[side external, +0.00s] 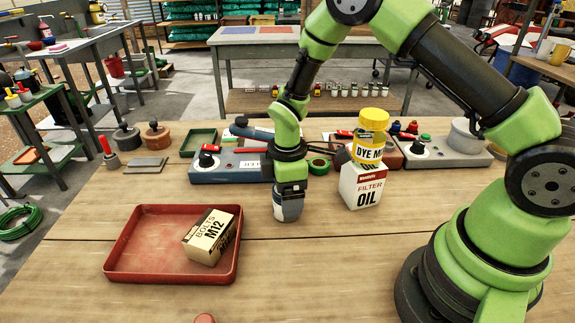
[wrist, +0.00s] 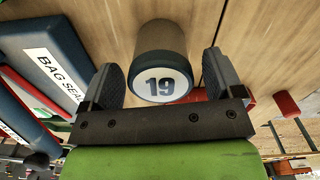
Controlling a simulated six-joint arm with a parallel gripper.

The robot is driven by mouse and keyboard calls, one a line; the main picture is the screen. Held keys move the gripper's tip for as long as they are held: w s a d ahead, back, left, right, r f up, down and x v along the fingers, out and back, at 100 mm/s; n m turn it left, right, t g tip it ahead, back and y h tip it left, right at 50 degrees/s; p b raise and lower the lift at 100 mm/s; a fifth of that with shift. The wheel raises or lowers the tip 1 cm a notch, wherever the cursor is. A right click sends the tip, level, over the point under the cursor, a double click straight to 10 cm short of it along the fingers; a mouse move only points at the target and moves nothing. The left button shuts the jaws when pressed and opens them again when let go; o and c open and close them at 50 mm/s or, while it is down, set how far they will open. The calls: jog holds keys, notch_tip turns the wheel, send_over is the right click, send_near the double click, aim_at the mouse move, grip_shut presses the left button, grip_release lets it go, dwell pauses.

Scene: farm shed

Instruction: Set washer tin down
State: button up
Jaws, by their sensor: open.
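A small round tin (side external: 288,208), dark with a light band, stands upright on the bench below my gripper (side external: 290,190). It also shows in the wrist view, with a white "19" label on its dark blue end (wrist: 158,84). I take it for the washer tin. In the wrist view my gripper (wrist: 160,72) is open, with one finger on each side of the tin. A gap shows between the tin and each finger. The gripper hides the tin's top in the side view.
A red tray (side external: 123,270) at the left holds a BOLTS M12 box (side external: 210,237). A FILTER OIL box (side external: 364,188) stands right of the tin, with a yellow-lidded DYE jar (side external: 371,140) at it. A blue-grey bag sealer (side external: 225,173) lies behind. The bench in front is mostly clear.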

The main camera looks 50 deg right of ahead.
notch_tip(320, 180, up, 10)
jog(key=shift+r, duration=0.1)
jog(key=s+r+m+t, duration=0.3)
jog(key=s+r+m, duration=0.3)
jog(key=r, duration=0.5)
jog(key=s+r+m+t+y, duration=0.2)
jog(key=s+r+m+t, duration=0.2)
jog(key=s, duration=0.8)
notch_tip(320, 180, up, 2)
jog(key=m, duration=0.4)
jog(key=shift+s+a+m, duration=0.15)
jog(key=shift+s+m, duration=0.15)
jog(key=shift+m, duration=0.1)
